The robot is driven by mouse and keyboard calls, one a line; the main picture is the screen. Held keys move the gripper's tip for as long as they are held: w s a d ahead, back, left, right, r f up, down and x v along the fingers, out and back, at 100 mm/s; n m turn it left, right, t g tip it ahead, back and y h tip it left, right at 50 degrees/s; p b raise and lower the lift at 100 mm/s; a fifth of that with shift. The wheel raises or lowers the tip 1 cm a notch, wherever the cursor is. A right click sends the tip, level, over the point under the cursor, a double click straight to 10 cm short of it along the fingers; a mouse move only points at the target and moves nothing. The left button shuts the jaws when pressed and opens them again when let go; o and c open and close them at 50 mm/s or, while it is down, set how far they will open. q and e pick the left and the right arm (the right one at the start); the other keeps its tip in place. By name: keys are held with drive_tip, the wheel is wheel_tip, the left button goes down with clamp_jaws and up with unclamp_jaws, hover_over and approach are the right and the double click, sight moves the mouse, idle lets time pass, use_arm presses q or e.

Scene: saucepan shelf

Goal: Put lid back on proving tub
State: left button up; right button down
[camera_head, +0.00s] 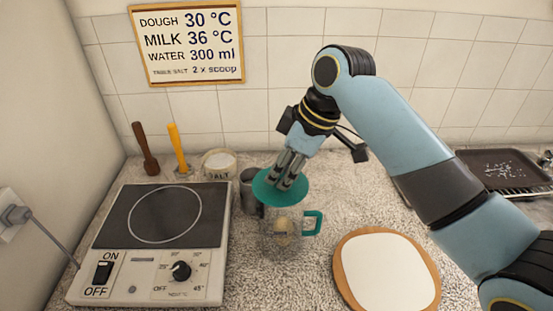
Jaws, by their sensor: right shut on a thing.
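The proving tub (281,241) is a clear container with a teal handle (313,223), standing on the counter right of the hot plate. Something pale shows inside it. The teal round lid (268,195) is at the top of the tub, tilted in the picture and reaching past the tub's left side. My right gripper (286,182) comes down from above and is shut on the lid. I cannot tell whether the lid touches the rim. My left gripper is not in view.
A hot plate (210,219) with a switch and dial stands at left. A metal cup (249,188) stands close behind the tub. A salt pot (219,164), a brown tool (146,150) and a yellow-handled tool (178,150) are behind. A round white board (388,270) lies at front right.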

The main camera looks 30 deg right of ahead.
wheel_tip(320, 180, down, 3)
drive_tip(key=shift+r, duration=0.1)
wheel_tip(320, 180, down, 2)
drive_tip(key=shift+f+b, duration=0.1)
drive_tip(key=shift+b, duration=0.35)
drive_tip(key=shift+f, duration=0.15)
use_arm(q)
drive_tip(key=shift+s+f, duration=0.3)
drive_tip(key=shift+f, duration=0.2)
use_arm(e)
drive_tip(key=shift+f, duration=0.1)
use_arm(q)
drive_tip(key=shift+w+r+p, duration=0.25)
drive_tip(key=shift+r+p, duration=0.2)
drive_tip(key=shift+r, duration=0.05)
use_arm(e)
drive_tip(key=shift+f, duration=0.15)
idle(1.2)
